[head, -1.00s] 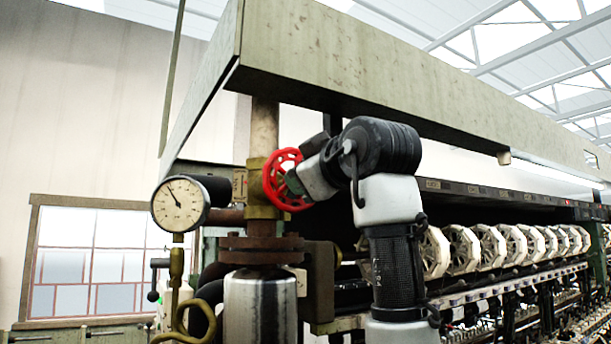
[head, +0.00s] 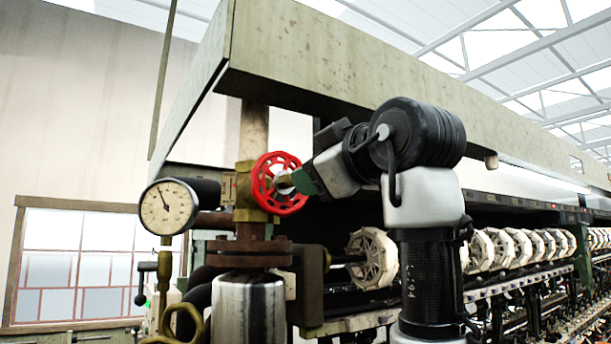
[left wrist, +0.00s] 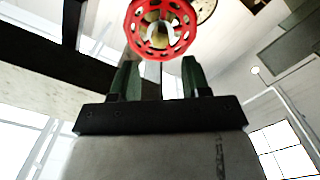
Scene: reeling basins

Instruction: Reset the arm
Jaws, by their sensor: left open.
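A red handwheel (head: 264,187) is mounted on a brass valve on a vertical pipe, left of centre in the head view. My left gripper (head: 296,182) is just right of the wheel, overlapping its right edge in the picture. In the left wrist view the two dark green fingers of the left gripper (left wrist: 160,72) stand apart with nothing between them. The red handwheel (left wrist: 134,38) shows ahead of the fingertips; nothing is gripped. Whether a fingertip touches the rim cannot be told. My right gripper is not in view.
A round pressure gauge (head: 168,207) is left of the valve. A steel cylinder (head: 248,310) stands below the pipe flange. A long pale metal beam (head: 340,65) runs overhead, close above the arm. A row of white reels (head: 372,259) extends behind the arm to the right.

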